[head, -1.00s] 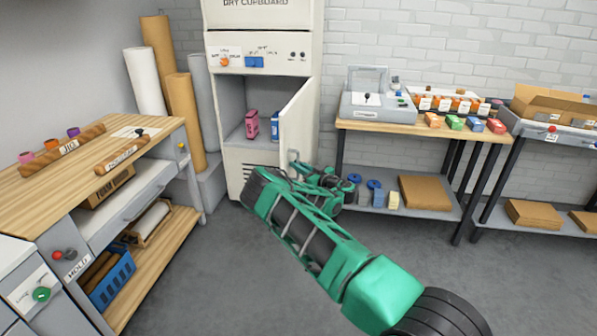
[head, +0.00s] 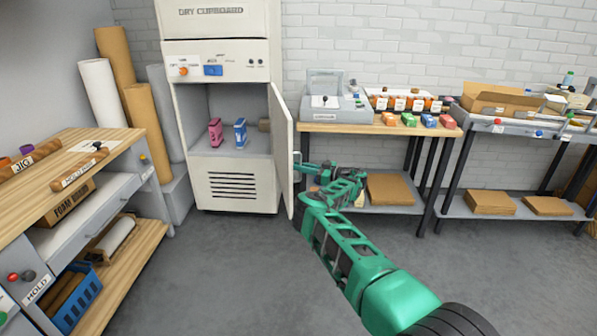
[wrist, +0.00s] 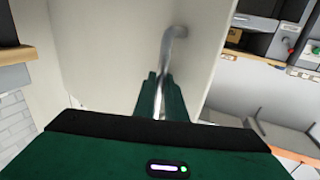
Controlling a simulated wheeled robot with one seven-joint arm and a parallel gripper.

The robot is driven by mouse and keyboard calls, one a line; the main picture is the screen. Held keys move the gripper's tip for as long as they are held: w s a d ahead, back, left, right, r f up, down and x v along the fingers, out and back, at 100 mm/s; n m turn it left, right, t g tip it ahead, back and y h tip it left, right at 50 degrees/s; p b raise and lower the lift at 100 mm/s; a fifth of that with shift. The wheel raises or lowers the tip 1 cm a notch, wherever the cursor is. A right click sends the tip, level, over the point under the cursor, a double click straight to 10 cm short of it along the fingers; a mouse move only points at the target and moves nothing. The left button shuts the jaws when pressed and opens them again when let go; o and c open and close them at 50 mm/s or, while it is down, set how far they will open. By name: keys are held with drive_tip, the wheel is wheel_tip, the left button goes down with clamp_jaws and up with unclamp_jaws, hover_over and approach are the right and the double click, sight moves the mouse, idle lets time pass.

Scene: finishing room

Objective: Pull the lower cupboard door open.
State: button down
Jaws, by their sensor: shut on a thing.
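The lower cupboard door (head: 282,152) of the dry cupboard (head: 237,190) is swung wide open on its right side and shows nearly edge-on. Its metal bar handle (wrist: 170,48) shows in the wrist view, running down between my fingers. My gripper (head: 299,165) is at the door's outer face and is shut on the handle; it also shows in the wrist view (wrist: 160,98).
A workbench (head: 322,128) with a grey device and small coloured blocks stands right of the door, close to my arm. A wooden bench (head: 75,165) stands at the left, with tall rolls (head: 152,122) behind it. The grey floor (head: 215,270) before the cupboard is clear.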

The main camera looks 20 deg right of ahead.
drive_tip(key=shift+d+f, duration=0.1)
drive_tip(key=shift+d, duration=0.2)
drive_tip(key=shift+w, duration=0.1)
drive_tip(key=shift+w+a, duration=0.1)
drive_tip(key=shift+a, duration=0.15)
drive_tip(key=c, duration=1.8)
unclamp_jaws()
drive_tip(key=shift+w, duration=0.1)
drive_tip(key=shift+a, duration=0.1)
drive_tip(key=v, duration=1)
drive_tip(key=shift+d, duration=0.4)
